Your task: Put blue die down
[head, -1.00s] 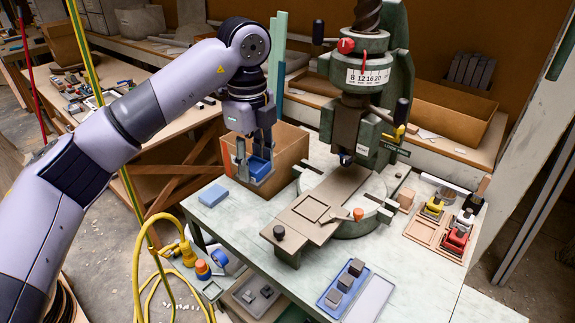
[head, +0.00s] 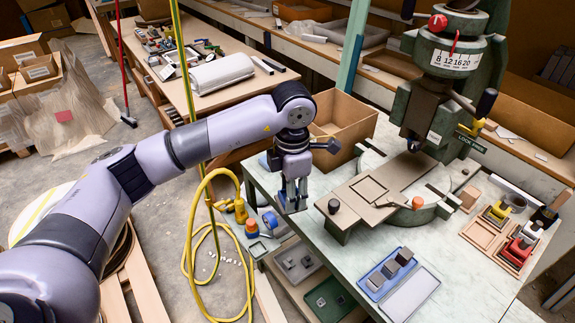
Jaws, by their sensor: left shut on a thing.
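My left gripper (head: 291,203) points down over the left edge of the press table. It is shut on the blue die (head: 291,188), which shows only as a bluish patch between the fingers. Whether the die touches the table top is hard to tell. The green fly press (head: 450,80) stands to the right, with a flat tan plate (head: 378,190) below its ram. A wooden rack (head: 478,235) at the right holds a yellow die (head: 497,212) and a red die (head: 522,250). My right gripper is not in view.
A blue tray (head: 373,287) with grey blocks and a pale tray (head: 411,295) lie at the table front. A black knob (head: 334,206) stands right of the gripper. An open cardboard box (head: 340,122) is behind. A yellow hose (head: 190,240) hangs left of the table.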

